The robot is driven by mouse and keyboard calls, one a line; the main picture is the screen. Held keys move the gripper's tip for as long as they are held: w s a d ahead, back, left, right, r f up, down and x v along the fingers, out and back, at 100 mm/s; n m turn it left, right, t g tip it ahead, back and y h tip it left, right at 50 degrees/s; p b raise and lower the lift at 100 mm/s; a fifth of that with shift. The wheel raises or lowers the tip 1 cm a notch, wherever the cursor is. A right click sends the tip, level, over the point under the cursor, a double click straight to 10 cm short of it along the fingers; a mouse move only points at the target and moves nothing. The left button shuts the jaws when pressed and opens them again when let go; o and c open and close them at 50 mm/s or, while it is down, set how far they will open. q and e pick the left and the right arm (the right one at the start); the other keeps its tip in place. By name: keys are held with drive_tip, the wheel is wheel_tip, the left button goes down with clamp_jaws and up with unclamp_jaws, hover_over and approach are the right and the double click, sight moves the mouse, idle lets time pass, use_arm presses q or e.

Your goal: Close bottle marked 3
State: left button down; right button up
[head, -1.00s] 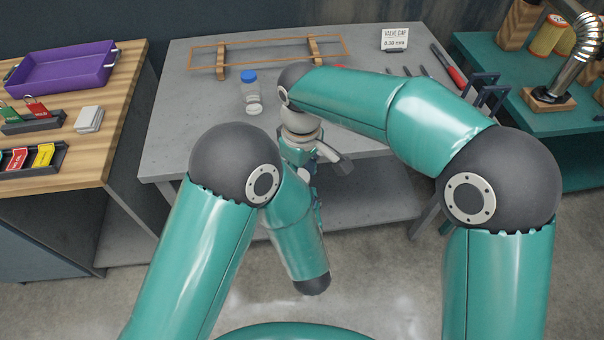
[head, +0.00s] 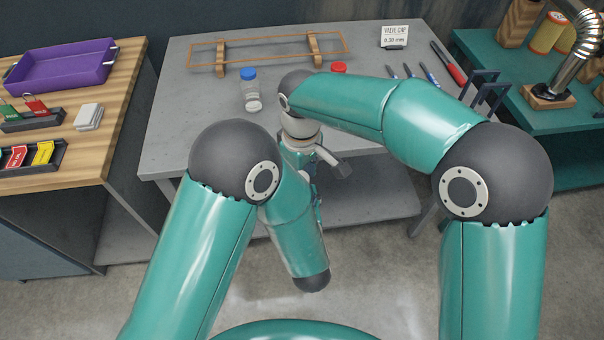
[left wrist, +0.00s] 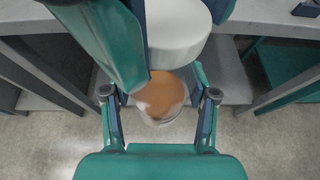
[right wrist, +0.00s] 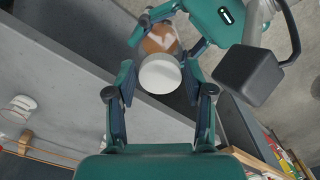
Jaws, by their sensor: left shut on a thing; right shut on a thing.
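A clear bottle with orange-brown contents (left wrist: 163,92) is between the fingers of my left gripper (left wrist: 161,100), which is shut on it. The same bottle shows in the right wrist view (right wrist: 160,40). A white cap (right wrist: 160,74) is between the fingers of my right gripper (right wrist: 160,92), which is shut on it; the cap also shows in the left wrist view (left wrist: 178,38). The cap overlaps the bottle's end in both wrist views; I cannot tell whether it is seated. No number is readable. My arms hide both grippers' work in the head view.
A wooden bench (head: 85,165) is left, a green one (head: 560,117) right.

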drive_tip(key=shift+f, duration=0.6)
drive_tip(key=m, duration=0.6)
drive_tip(key=shift+s+a, duration=0.15)
drive_tip(key=m, duration=0.4)
drive_tip(key=shift+a, duration=0.15)
drive_tip(key=m, duration=0.6)
drive_tip(key=shift+a+m, duration=0.2)
drive_tip(key=shift+m, duration=0.1)
drive_tip(key=m, duration=0.4)
drive_tip(key=shift+w, duration=0.2)
drive_tip(key=m, duration=0.7)
drive_tip(key=shift+w+a, duration=0.15)
drive_tip(key=shift+w, duration=0.05)
drive_tip(key=m, duration=0.4)
drive_tip(key=shift+w, duration=0.15)
drive_tip(key=m, duration=0.4)
drive_tip(key=shift+w, duration=0.1)
